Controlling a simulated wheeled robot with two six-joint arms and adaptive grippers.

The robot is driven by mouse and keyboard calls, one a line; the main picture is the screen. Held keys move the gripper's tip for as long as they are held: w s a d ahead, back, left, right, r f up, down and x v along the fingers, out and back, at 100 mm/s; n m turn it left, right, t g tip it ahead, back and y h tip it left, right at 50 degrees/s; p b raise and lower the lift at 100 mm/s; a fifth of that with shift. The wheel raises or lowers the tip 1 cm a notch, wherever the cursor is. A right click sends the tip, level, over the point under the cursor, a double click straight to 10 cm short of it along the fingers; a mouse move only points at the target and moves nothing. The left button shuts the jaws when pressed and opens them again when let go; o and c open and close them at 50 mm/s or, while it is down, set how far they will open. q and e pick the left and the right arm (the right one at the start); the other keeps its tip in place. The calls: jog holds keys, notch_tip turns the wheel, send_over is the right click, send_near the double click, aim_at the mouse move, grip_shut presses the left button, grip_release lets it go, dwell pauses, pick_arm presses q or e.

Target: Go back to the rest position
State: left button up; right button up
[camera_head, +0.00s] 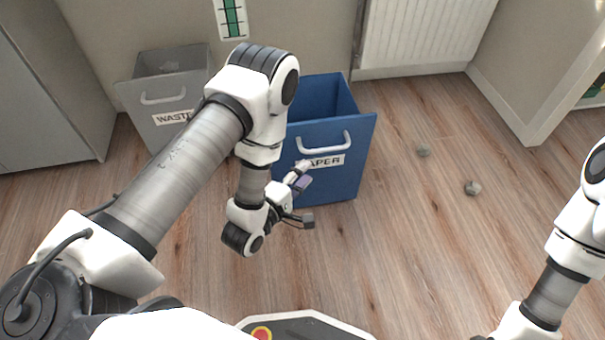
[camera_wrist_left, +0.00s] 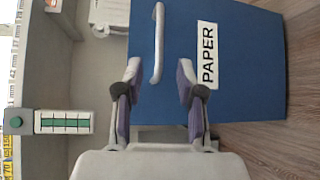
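My left gripper (camera_head: 303,174) hangs in front of the blue paper bin, low over the floor, its fingers pointing toward the bin's front. In the left wrist view my left gripper (camera_wrist_left: 158,78) has its two purple-padded fingers apart, with nothing between them. The blue front and white handle of the bin lie beyond the fingertips. My right arm (camera_head: 560,280) comes in at the right edge of the head view. Its gripper is cut off below the picture.
The blue paper bin (camera_head: 345,178) stands beside the grey waste bin (camera_head: 160,110), against the wall. Two grey crumpled lumps, one nearer the wall (camera_head: 422,152) and one closer (camera_head: 472,188), lie on the wood floor. A radiator (camera_head: 420,30) is behind. Floor between my arms is clear.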

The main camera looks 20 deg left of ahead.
dwell(0.4)
pick_arm(q)
jog(key=s+a+f+m+g+y, duration=0.1)
jog(key=s+a+f+m+g, duration=0.1)
jog(key=s+f+m+g, duration=0.45)
jog(key=s+a+f+m+g+y, duration=0.15)
jog(key=s+m+g, duration=0.3)
jog(key=s, duration=0.55)
jog(key=s+a+f+m+g+y, duration=0.1)
jog(key=s+a+f+m+g, duration=0.1)
jog(key=s+f+m+g, duration=0.5)
notch_tip(320, 180, up, 40)
jog(key=n+t+p, duration=0.1)
jog(key=t+p, duration=0.1)
jog(key=p, duration=3.5)
jog(key=shift+s+d+f, duration=0.2)
jog(key=shift+s+f, duration=0.05)
jog(key=shift+s, duration=0.15)
